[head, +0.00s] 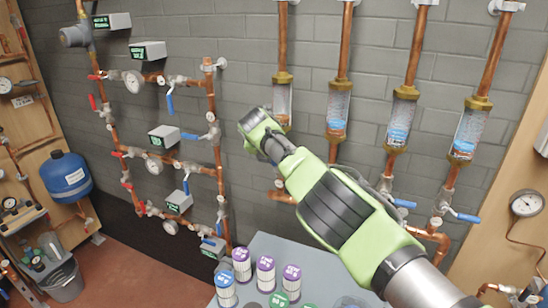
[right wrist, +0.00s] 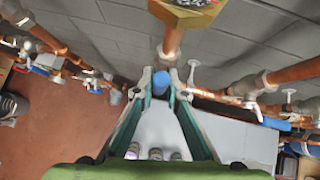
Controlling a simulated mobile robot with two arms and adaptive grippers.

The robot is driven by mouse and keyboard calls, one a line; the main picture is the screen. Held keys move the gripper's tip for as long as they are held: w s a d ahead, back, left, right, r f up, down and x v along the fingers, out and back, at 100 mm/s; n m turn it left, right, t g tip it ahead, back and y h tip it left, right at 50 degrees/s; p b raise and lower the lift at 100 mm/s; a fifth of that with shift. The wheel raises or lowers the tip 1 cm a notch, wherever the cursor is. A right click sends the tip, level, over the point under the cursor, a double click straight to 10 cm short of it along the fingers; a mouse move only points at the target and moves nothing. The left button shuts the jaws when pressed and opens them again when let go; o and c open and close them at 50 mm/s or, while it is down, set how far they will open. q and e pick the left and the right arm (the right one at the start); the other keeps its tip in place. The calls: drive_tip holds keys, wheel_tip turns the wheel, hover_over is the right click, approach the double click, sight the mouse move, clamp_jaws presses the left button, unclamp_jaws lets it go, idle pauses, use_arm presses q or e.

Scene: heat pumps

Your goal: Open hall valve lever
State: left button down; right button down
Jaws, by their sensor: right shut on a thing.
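The blue valve lever (right wrist: 161,83) shows end-on between the fingertips of my right gripper (right wrist: 162,91) in the right wrist view. The gripper is shut on it, in front of a copper pipe (right wrist: 172,42) under a brass fitting (right wrist: 188,14). In the head view my right arm reaches in from the lower right to the wall, below the leftmost sight-glass tube (head: 282,103). It hides this lever and the gripper's fingers there. How far the lever is turned cannot be told. My left gripper is not in view.
More blue levers (head: 464,216) sit under the sight-glass tubes to the right. A copper pipe rack with gauges (head: 133,81) stands at left, beside a blue tank (head: 66,176). Below, a grey table (head: 290,251) carries several labelled canisters (head: 242,262). Red floor is open at lower left.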

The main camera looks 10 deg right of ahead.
drive_tip(key=c, duration=2.1)
unclamp_jaws()
drive_tip(key=shift+s+f, duration=0.1)
drive_tip(key=shift+f, duration=0.1)
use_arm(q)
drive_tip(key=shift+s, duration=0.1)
use_arm(e)
drive_tip(key=shift+o, duration=0.4)
drive_tip(key=shift+a, duration=0.15)
drive_tip(key=shift+r, duration=0.1)
drive_tip(key=v, duration=1.1)
drive_tip(key=shift+s+r, duration=0.25)
drive_tip(key=shift+r, duration=0.05)
drive_tip(key=shift+a, duration=0.15)
